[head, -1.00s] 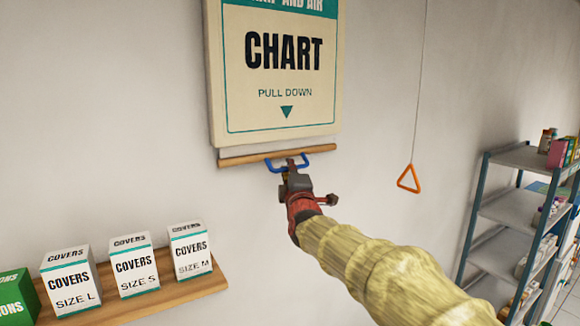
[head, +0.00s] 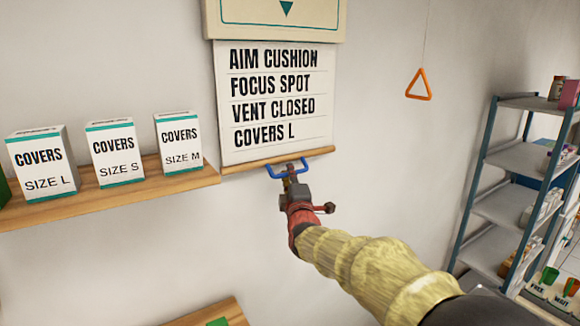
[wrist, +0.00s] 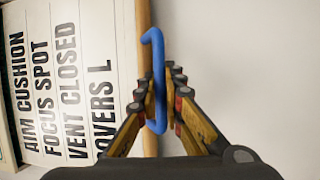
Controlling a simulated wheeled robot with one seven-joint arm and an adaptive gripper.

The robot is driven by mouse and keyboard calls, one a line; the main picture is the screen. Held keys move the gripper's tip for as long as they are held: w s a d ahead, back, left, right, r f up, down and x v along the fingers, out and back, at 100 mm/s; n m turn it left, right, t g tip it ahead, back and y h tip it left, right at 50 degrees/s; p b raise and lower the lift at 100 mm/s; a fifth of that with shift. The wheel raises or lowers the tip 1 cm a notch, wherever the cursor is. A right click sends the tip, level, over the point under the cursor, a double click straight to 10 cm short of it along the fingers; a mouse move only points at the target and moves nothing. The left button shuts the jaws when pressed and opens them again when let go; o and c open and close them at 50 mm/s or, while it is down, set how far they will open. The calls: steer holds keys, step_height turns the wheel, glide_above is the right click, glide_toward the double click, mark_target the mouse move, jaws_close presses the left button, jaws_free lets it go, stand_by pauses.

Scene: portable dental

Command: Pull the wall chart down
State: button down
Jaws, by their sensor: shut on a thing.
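The wall chart (head: 275,105) hangs from its cream case (head: 250,28) with a white sheet drawn out below it. The sheet reads "AIM CUSHION, FOCUS SPOT, VENT CLOSED, COVERS L". A wooden bar (head: 243,166) runs along the sheet's lower edge, with a blue handle (head: 302,166) under it. My gripper (head: 289,172) is shut on the blue handle. In the wrist view the blue handle (wrist: 157,85) stands between the fingers of my gripper (wrist: 158,95), next to the wooden bar (wrist: 145,60).
A wooden shelf (head: 110,205) at left holds cover boxes marked size L (head: 42,162), S (head: 115,152) and M (head: 178,142). An orange triangle pull (head: 418,86) hangs on a cord to the right. A metal rack (head: 510,205) stands at right. The wall below the chart is clear.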

step_height(320, 180, down, 5)
steer(key=shift+r+b, duration=0.1)
steer(key=shift+b, duration=1.05)
steer(key=c, duration=1.9)
jaws_free()
steer(key=v, duration=1.2)
